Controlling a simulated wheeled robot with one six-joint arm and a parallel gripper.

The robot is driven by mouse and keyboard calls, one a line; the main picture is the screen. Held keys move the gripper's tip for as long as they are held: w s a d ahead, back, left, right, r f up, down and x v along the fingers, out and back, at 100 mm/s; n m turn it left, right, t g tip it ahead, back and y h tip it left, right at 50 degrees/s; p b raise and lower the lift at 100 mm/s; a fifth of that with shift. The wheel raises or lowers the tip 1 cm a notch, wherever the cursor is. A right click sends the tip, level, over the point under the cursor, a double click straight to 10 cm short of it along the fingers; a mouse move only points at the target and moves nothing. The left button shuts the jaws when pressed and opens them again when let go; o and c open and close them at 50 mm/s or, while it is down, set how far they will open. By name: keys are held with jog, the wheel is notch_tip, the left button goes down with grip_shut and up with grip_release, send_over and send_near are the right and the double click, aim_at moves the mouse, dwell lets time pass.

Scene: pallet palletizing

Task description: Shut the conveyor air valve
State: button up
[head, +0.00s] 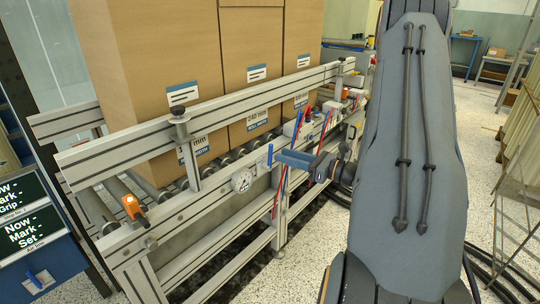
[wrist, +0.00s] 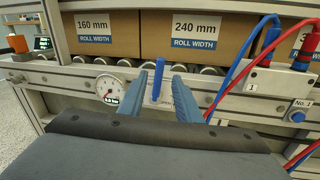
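The conveyor air valve's blue lever (wrist: 158,80) stands upright at the conveyor's side rail, in the middle of the wrist view. In the head view the lever (head: 270,155) shows at the tip of my gripper (head: 284,157). In the wrist view the two blue fingers of my gripper (wrist: 162,78) are apart, one on each side of the lever. A gap shows between the lever and each finger. I cannot tell how deep the lever lies between the fingertips. The valve body is mostly hidden behind the lever and fingers.
A round pressure gauge (wrist: 108,88) sits left of the lever. A white valve block (wrist: 272,82) with blue and red hoses is at the right. Tall cartons (head: 150,80) stand on the conveyor rollers behind the side rail (head: 205,117). An orange sensor (head: 134,208) is at the near end.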

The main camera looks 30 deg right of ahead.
aim_at(271, 152)
jog(key=x, duration=0.6)
jog(key=shift+a, duration=0.15)
grip_shut()
